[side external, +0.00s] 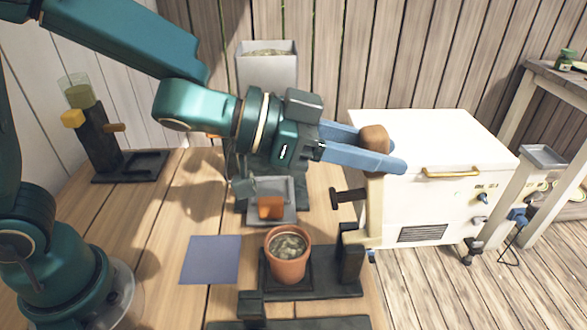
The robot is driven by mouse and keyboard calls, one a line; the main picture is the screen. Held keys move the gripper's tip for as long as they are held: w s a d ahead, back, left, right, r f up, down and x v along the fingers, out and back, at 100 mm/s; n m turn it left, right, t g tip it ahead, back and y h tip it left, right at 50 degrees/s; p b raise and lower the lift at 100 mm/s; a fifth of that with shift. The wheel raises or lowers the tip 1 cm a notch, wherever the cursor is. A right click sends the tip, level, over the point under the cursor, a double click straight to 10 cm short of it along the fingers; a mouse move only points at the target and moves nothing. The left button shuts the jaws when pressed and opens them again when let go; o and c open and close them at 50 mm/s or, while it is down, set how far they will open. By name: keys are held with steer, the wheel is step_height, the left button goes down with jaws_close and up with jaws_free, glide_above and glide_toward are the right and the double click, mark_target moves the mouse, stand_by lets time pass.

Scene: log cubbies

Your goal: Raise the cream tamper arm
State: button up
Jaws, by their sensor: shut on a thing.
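The cream tamper arm (374,212) stands about upright from the black tamper stand (351,258), in front of the white cabinet. Its brown knob (373,138) is at the top, and a dark tamper head (346,199) sticks out to the left from its side. My gripper (384,150) comes in from the left with blue fingers on either side of the knob and is shut on it. The near finger hides the lower part of the knob. A terracotta pot (287,266) with greyish-green filling sits on the stand's base, left of the arm.
The white cabinet (448,150) with a brass handle is close behind the arm. A grey hopper (267,70) and a tray with an orange block (270,207) are further back. A blue-grey mat (211,260) lies left of the pot. A dark stand (100,145) is at the far left.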

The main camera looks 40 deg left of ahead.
mark_target(360, 143)
steer(key=shift+w+d, duration=0.25)
steer(key=shift+w, duration=0.05)
steer(key=shift+x, duration=1.1)
steer(key=shift+r, duration=0.15)
steer(key=shift+x, duration=0.9)
steer(key=o, duration=1.1)
steer(key=shift+c, duration=0.2)
steer(key=shift+v, duration=4.1)
